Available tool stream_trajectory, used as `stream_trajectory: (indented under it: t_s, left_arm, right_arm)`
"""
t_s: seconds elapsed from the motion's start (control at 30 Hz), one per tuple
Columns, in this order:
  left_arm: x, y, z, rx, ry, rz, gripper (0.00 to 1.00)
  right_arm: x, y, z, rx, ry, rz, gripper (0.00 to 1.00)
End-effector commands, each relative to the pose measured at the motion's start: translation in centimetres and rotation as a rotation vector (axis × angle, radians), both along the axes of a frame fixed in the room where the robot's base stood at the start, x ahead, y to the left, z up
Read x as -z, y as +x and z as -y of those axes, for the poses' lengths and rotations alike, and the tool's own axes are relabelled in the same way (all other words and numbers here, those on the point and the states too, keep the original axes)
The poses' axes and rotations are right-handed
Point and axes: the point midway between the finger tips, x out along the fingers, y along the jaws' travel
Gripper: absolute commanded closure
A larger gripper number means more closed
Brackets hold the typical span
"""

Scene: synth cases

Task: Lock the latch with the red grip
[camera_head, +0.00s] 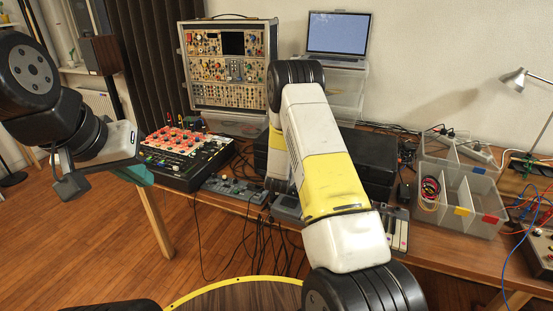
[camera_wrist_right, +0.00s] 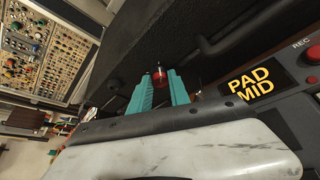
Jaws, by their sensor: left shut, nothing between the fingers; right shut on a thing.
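The latch's red grip (camera_wrist_right: 159,78) shows in the right wrist view, with a small pale metal piece at its top, against the dark face of the black case (camera_wrist_right: 205,38). The teal fingers of my right gripper (camera_wrist_right: 160,84) are on either side of the red grip and shut on it. Whether the latch is locked cannot be told. In the head view, the black case (camera_head: 372,150) stands on the table, partly behind my right arm, which hides the latch and right gripper. My left gripper (camera_head: 138,176) is shut and empty, at the table's left front edge.
A device labelled PAD MID (camera_wrist_right: 250,84) is close to my right gripper.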

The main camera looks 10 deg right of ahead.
Motion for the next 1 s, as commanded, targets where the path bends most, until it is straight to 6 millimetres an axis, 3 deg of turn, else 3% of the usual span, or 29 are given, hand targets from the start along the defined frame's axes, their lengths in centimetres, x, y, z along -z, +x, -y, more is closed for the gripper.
stream_trajectory:
  t_s: [0.37, 0.4, 0.5, 0.83, 1.0]
  left_arm:
    - [0.0, 0.0, 0.0, 0.000, 0.000, 0.000, 1.00]
    - [0.0, 0.0, 0.0, 0.000, 0.000, 0.000, 1.00]
    - [0.0, 0.0, 0.0, 0.000, 0.000, 0.000, 1.00]
    - [0.0, 0.0, 0.0, 0.000, 0.000, 0.000, 1.00]
    - [0.0, 0.0, 0.0, 0.000, 0.000, 0.000, 1.00]
  right_arm:
    - [0.0, 0.0, -0.1, 0.001, 0.005, 0.003, 1.00]
    - [0.0, 0.0, 0.0, 0.001, 0.005, 0.003, 0.74]
    - [0.0, 0.0, 0.0, 0.000, 0.004, 0.003, 0.56]
    - [-0.1, -0.1, -0.1, 0.000, 0.004, 0.001, 0.56]
    - [-0.8, -1.8, -0.8, -0.001, 0.005, 0.001, 0.56]
